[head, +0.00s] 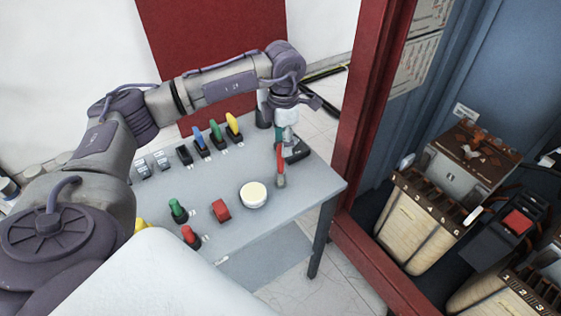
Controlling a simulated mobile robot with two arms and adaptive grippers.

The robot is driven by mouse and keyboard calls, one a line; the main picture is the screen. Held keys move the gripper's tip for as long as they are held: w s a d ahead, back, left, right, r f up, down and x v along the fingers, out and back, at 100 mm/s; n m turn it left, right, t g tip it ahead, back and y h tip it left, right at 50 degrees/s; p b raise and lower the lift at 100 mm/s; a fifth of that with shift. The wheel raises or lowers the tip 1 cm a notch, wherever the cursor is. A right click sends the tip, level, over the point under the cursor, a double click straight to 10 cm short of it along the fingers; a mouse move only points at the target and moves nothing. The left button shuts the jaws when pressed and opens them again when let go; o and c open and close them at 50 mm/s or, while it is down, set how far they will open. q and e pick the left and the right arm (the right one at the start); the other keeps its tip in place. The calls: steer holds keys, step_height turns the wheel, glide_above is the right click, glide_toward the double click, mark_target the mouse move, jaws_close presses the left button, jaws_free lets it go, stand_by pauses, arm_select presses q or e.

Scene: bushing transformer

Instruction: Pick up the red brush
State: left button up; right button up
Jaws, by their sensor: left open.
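A slim red upright piece (280,158), which looks like the red brush, stands near the right end of the grey table (323,181). Its lower end is greyish, and a black block is just behind and to the right of it. My left gripper (287,137) points down beside the upper end of the red piece, a little behind it. It is open, with its fingertips small and partly merged with the black block. I cannot tell whether it touches the red piece. My right gripper is out of view.
Blue, green and yellow upright pieces (233,124) stand in black holders behind. A red post (362,120) and transformer parts (425,215) are to the right.

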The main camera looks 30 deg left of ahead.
mark_target(281, 156)
arm_select(q)
steer(key=f, duration=0.1)
steer(key=f+p, duration=0.1)
steer(key=f, duration=0.1)
steer(key=f+p, duration=0.1)
steer(key=f, duration=0.1)
steer(key=shift+a+f, duration=0.25)
steer(key=shift+a, duration=0.05)
steer(key=shift+f, duration=0.3)
jaws_close()
